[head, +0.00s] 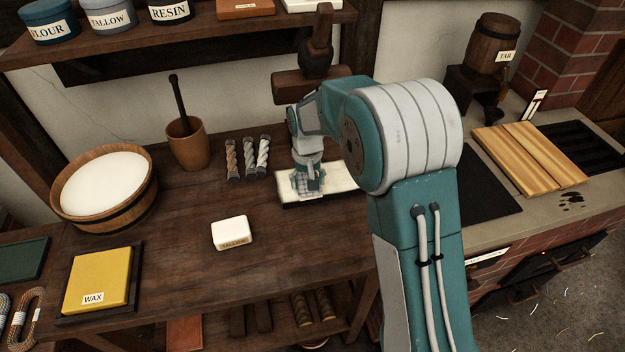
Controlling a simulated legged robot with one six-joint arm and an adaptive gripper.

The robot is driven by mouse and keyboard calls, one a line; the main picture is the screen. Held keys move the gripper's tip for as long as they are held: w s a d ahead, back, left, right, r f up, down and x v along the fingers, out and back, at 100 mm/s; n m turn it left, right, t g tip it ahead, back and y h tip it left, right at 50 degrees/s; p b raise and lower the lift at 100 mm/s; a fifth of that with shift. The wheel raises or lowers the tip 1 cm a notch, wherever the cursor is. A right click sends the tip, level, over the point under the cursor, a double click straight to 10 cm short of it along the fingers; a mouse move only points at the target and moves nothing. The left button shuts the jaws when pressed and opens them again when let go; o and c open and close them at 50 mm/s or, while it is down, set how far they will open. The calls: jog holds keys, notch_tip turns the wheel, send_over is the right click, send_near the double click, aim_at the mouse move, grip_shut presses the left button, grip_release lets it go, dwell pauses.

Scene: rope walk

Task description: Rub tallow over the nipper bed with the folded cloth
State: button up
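My gripper (308,177) points down over a pale slab on a dark base, which looks like the nipper bed (346,177). It appears shut on a small grey checked bundle, the folded cloth (305,190). The cloth is low at the slab's left part; I cannot tell whether it touches. A dark wooden block with a round handle, apparently the nipper's upper part (290,87), stands behind and above the slab. A white tallow block (232,230) lies on the bench, left of and nearer than the slab. My arm hides the slab's right end.
A wooden tub (140,205), mortar (187,150) and several rope samples (249,160) stand on the bench (200,270). A yellow wax block (97,280) lies front left. A shelf (200,40) hangs above. The bench front middle is clear.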

jog(key=shift+s+a+r, duration=0.1)
jog(key=shift+s+a, duration=0.15)
jog(key=shift+a, duration=0.95)
jog(key=shift+s+a+f, duration=0.1)
jog(key=shift+s+a, duration=0.15)
jog(key=shift+a, duration=0.95)
jog(key=shift+s+a+r, duration=0.1)
jog(key=shift+s+a, duration=0.15)
jog(key=shift+a, duration=0.95)
jog(key=shift+r, duration=3)
jog(key=shift+r, duration=0.1)
jog(key=shift+r, duration=1.4)
